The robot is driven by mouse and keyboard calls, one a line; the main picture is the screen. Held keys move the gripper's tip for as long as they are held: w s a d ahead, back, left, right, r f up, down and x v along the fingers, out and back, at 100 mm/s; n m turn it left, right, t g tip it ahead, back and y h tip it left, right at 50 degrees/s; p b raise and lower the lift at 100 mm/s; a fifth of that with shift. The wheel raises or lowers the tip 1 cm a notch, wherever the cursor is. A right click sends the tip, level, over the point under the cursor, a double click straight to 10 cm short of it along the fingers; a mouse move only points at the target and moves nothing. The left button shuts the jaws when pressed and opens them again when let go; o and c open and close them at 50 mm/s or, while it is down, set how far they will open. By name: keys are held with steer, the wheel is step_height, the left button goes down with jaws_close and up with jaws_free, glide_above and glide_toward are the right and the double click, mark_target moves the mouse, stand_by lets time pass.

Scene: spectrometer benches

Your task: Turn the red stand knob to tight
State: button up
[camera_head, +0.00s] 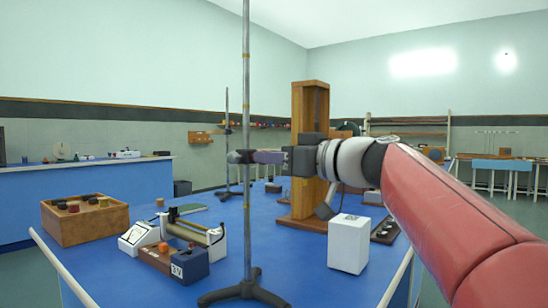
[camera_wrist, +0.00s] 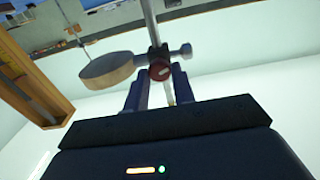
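The red knob (camera_wrist: 160,71) sits on the clamp on a metal stand rod; in the wrist view it shows between the tips of my two fingers. My gripper (camera_wrist: 161,78) has its fingers apart on either side of it; whether they touch it is unclear. In the head view my gripper (camera_head: 262,157) reaches in from the right, level with the dark clamp (camera_head: 240,157) on the upright stand (camera_head: 246,85). The red knob does not show there. A round, flat disc (camera_wrist: 108,70) sticks out left of the knob in the wrist view.
The stand's dark foot (camera_head: 245,288) rests on the blue bench. A wooden frame (camera_head: 309,115) stands behind my gripper, and a white box (camera_head: 348,244) is below my arm. Instruments (camera_head: 175,238) and a wooden box (camera_head: 84,221) lie to the left.

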steer(key=shift+c, duration=0.9)
steer(key=shift+m, duration=0.3)
steer(key=m+p, duration=0.1)
steer(key=m, duration=0.8)
steer(key=m+p, duration=0.1)
steer(key=m, duration=0.9)
steer(key=shift+w+d+f+m, duration=0.1)
steer(key=shift+f+m, duration=0.05)
steer(key=shift+m, duration=0.15)
steer(key=o, duration=1)
